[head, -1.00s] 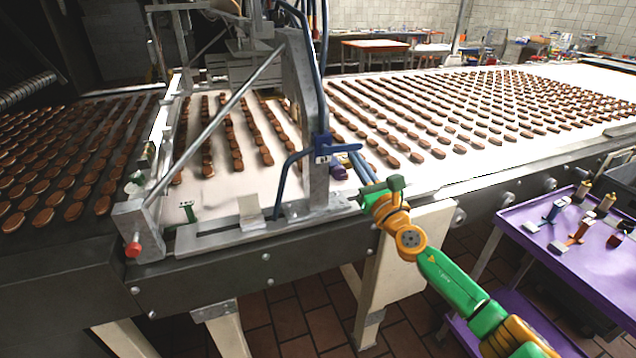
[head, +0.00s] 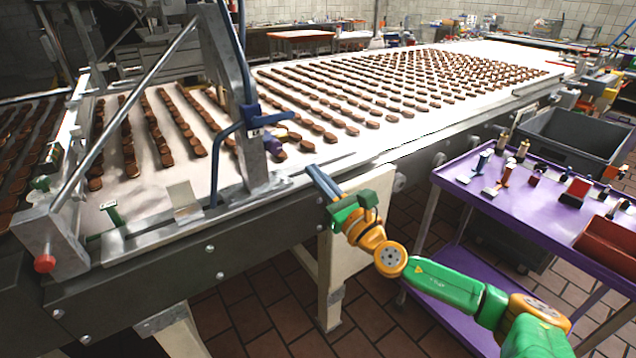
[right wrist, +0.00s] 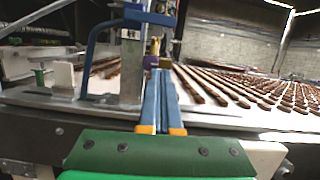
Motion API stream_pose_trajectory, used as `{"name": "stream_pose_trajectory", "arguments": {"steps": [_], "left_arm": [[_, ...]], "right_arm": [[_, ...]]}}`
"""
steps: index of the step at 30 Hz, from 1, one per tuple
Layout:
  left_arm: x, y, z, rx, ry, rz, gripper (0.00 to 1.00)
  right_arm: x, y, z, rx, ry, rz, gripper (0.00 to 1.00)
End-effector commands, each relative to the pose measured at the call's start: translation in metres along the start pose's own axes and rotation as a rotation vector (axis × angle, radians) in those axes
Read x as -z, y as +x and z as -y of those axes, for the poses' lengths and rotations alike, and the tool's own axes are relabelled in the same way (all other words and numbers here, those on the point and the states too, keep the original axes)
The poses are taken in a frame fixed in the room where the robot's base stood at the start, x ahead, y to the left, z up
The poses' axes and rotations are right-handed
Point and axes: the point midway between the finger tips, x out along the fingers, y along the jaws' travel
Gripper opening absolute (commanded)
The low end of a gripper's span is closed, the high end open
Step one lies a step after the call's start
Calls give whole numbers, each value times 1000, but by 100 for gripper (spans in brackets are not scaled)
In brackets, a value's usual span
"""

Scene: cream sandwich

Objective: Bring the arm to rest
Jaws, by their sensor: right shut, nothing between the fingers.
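My right arm, green and orange, comes in from the lower right in the head view. Its gripper (head: 322,182) is at the front edge of the conveyor, in front of the metal frame. The two blue fingers are shut together and empty; they also show in the right wrist view (right wrist: 160,88), pointing at the conveyor side. I cannot tell from the views whether the fingertips touch the conveyor edge. My left gripper is not in view.
The conveyor (head: 400,155) carries many rows of brown biscuits. A metal frame (head: 228,100) with a blue clamp (head: 252,118) stands over it. A purple cart (head: 480,190) with small tools and a red bin (head: 606,245) is at the right. A grey tub (head: 575,140) stands behind it.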

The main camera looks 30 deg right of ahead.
Motion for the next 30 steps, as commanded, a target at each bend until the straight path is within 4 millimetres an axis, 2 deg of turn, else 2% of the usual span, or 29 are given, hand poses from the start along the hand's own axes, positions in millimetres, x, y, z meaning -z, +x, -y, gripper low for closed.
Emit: {"name": "stream_pose_trajectory", "arguments": {"steps": [4,16,19,20,23,24,26,27,29,30], "left_arm": [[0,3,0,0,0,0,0],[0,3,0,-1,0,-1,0],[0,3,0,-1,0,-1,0],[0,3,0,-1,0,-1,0],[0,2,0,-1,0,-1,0],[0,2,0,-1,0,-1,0],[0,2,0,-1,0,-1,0],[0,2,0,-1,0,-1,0],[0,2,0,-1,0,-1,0],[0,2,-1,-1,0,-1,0]], "right_arm": [[0,-8,-1,-3,0,0,0],[0,-8,-1,-2,1,0,0],[14,-10,6,23,53,-32,0],[27,-11,11,47,101,-61,0],[103,-30,39,200,387,-214,0],[142,-46,49,289,535,-284,0],[199,-78,57,434,758,-376,0],[235,-103,59,538,899,-427,0],[284,-145,54,701,1102,-490,0],[314,-177,48,820,1228,-521,0]]}}
